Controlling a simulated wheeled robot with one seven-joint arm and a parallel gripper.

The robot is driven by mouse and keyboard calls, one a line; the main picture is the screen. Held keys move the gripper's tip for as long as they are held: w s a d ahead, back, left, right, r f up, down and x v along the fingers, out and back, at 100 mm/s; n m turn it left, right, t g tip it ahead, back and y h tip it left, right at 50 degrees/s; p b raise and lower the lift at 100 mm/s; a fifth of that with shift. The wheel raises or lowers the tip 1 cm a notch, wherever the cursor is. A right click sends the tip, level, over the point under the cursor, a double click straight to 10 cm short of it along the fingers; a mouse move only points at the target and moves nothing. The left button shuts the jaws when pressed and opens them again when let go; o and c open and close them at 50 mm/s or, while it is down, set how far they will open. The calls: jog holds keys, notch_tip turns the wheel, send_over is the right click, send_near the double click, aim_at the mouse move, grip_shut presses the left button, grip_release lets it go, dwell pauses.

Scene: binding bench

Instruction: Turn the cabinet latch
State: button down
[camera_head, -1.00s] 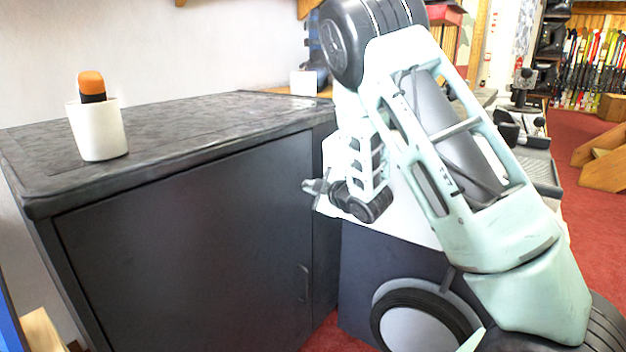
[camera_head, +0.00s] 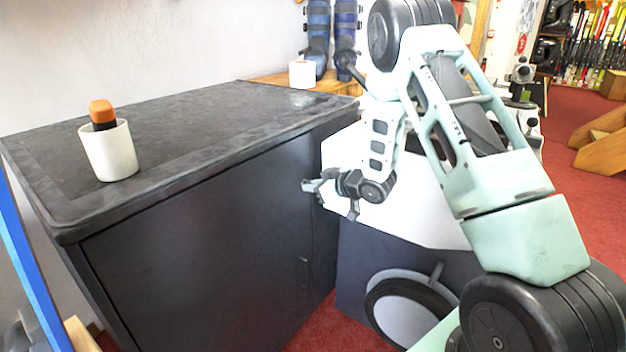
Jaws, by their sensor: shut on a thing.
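The dark cabinet (camera_head: 200,240) stands at the left, its door facing me. My gripper (camera_head: 311,186) is at the upper right part of the cabinet front, near the door's right edge. Its jaws are shut on a small part there, which I take for the cabinet latch; the fingers mostly hide it, so its angle cannot be told. A small upright handle (camera_head: 303,271) shows lower on the door, below my gripper and apart from it. The door looks closed.
A white cup (camera_head: 109,153) with an orange-topped black object (camera_head: 102,115) stands on the cabinet top. Another white cup (camera_head: 302,74) and blue boots (camera_head: 318,38) are at the back. Red carpet (camera_head: 585,190) lies open at the right, near wooden steps (camera_head: 600,138).

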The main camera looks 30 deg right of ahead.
dwell(0.5)
jog(key=c, duration=1.6)
grip_release()
jog(key=shift+o, duration=0.2)
jog(key=shift+s+d, duration=0.1)
jog(key=p+v, duration=0.2)
jog(key=v, duration=1.5)
jog(key=shift+d+r, duration=0.1)
jog(key=shift+d, duration=0.05)
